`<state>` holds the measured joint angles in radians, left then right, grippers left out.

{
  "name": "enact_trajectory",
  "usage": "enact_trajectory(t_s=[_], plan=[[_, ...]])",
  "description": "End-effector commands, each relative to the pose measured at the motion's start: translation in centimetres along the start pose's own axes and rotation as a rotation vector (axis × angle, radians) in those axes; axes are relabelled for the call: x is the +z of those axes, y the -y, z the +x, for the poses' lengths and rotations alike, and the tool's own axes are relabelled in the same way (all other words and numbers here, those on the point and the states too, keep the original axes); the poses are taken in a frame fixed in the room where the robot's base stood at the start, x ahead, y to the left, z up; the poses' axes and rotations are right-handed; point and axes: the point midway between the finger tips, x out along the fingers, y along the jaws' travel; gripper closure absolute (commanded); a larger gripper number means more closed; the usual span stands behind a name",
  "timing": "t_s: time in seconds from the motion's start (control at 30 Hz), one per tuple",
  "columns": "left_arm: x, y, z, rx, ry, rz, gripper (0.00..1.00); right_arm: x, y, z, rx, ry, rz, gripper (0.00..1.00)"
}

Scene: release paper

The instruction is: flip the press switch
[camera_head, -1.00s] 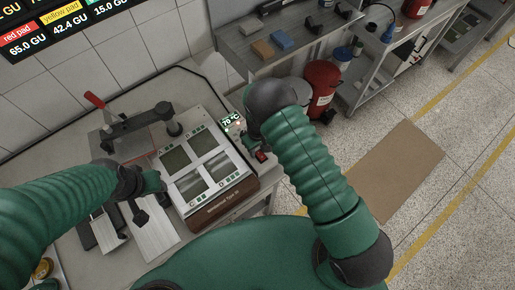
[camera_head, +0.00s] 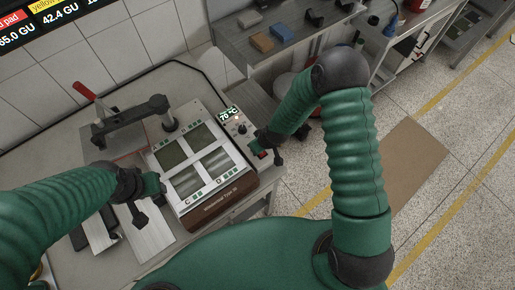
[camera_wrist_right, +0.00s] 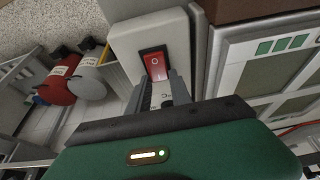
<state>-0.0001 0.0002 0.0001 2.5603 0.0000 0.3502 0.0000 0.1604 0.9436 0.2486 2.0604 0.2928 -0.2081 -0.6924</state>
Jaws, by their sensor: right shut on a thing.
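The press switch is a red rocker in a black frame on a grey control box; it shows in the right wrist view (camera_wrist_right: 155,65) and as a small red patch in the head view (camera_head: 262,154). My right gripper (camera_wrist_right: 160,88) is at the switch, its two fingers at the lower end of the rocker. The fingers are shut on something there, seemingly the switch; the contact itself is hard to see. My left gripper (camera_head: 150,205) hangs over the left part of the table, and its finger gap is unclear.
The control box has a 70 °C display (camera_head: 228,114) and a knob (camera_head: 241,129). A press plate with four panels (camera_head: 205,160) adjoins it. A black clamp with a red handle (camera_head: 84,90) stands behind. Shelves (camera_head: 285,50) are at the back right.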

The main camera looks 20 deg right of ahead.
Motion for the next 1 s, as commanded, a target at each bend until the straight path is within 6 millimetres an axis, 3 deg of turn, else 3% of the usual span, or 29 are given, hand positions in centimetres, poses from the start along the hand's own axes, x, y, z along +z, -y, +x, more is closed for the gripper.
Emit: enact_trajectory(t_s=[0.03, 0.37, 0.4, 0.57, 0.87, 1.0], plan=[[0.2, 0.0, 0.7, 0.0, 0.0, 0.0, 0.55, 0.6, -0.1, 0.3, -0.001, -0.006, 0.003, 1.0], [0.1, 0.0, 0.5, 0.0, -0.001, 0.0, 0.55, 0.5, 0.0, -0.1, -0.002, -0.019, 0.001, 1.0], [0.1, 0.0, 0.5, 0.0, -0.001, 0.0, 0.55, 0.5, 0.0, -0.1, -0.002, -0.019, 0.001, 0.72], [0.1, 0.0, 0.5, 0.0, -0.001, 0.0, 0.55, 0.4, 0.0, -0.1, -0.002, -0.02, 0.001, 0.53], [0.1, 0.0, 0.6, 0.0, -0.001, 0.0, 0.55, 0.2, 0.0, -0.3, -0.001, -0.023, 0.0, 0.53], [0.2, 0.0, 0.8, 0.0, -0.001, 0.0, 0.55, 0.2, -0.1, -1.8, 0.001, -0.026, -0.002, 0.53]])
